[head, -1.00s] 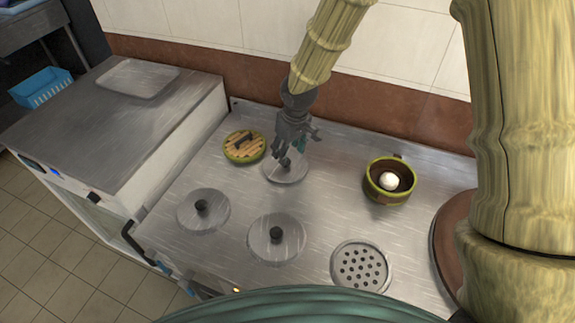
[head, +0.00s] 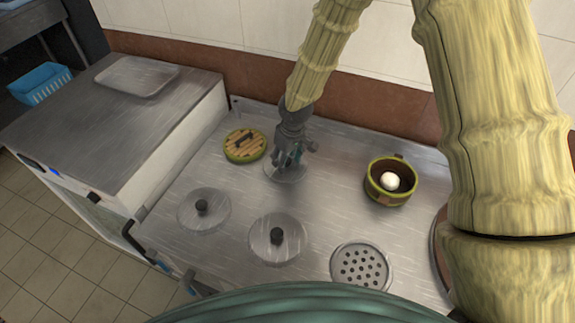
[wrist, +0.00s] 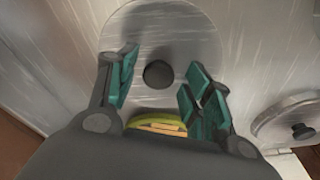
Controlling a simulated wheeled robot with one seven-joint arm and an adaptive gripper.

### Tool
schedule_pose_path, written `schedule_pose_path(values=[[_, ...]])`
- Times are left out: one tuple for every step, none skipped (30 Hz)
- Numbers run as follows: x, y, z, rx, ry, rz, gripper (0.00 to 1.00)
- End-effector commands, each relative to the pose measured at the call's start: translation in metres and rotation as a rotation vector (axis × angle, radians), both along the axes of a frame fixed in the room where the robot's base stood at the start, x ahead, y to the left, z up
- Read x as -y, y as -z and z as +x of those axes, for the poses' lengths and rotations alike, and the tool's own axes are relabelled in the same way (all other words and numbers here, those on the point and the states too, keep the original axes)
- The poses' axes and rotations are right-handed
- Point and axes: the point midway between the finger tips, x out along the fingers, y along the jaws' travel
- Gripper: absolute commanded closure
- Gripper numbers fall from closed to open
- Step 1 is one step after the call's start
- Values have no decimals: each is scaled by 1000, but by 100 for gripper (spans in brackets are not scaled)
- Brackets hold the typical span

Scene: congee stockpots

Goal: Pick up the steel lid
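Several round steel lids with dark knobs are on the steel counter. One steel lid (head: 285,172) lies at the back, partly hidden under my gripper (head: 289,158). In the wrist view, that lid (wrist: 195,40) shows its dark knob (wrist: 158,74) between and a little beyond the two teal-padded fingers of my gripper (wrist: 160,85). The fingers are apart, with nothing held between them. I cannot tell whether they are level with the knob. Two more lids, one at front left (head: 203,211) and one at front centre (head: 277,239), lie clear of my gripper.
A round bamboo lid (head: 245,146) lies left of my gripper. A brown-green pot (head: 391,182) with a white ball-like thing inside stands to the right. A perforated drain plate (head: 361,268) is at front right. A wall (head: 400,105) rises behind the counter.

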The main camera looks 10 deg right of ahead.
Motion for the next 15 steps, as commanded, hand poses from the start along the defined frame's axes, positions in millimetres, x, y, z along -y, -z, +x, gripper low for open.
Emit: schedule_pose_path(values=[[0,0,0,0,0,0,64],[0,0,0,0,0,0,70],[0,0,0,0,0,0,77],[0,0,0,0,0,0,82],[0,0,0,-1,0,0,88],[0,0,0,-1,0,0,95],[0,0,0,-1,0,0,97],[0,0,0,0,1,0,97],[0,0,0,0,1,0,97],[0,0,0,0,1,0,97],[0,0,0,0,0,0,98],[0,0,0,0,0,0,98],[0,0,0,0,0,0,98],[0,0,0,0,0,0,98],[0,-1,0,0,0,0,98]])
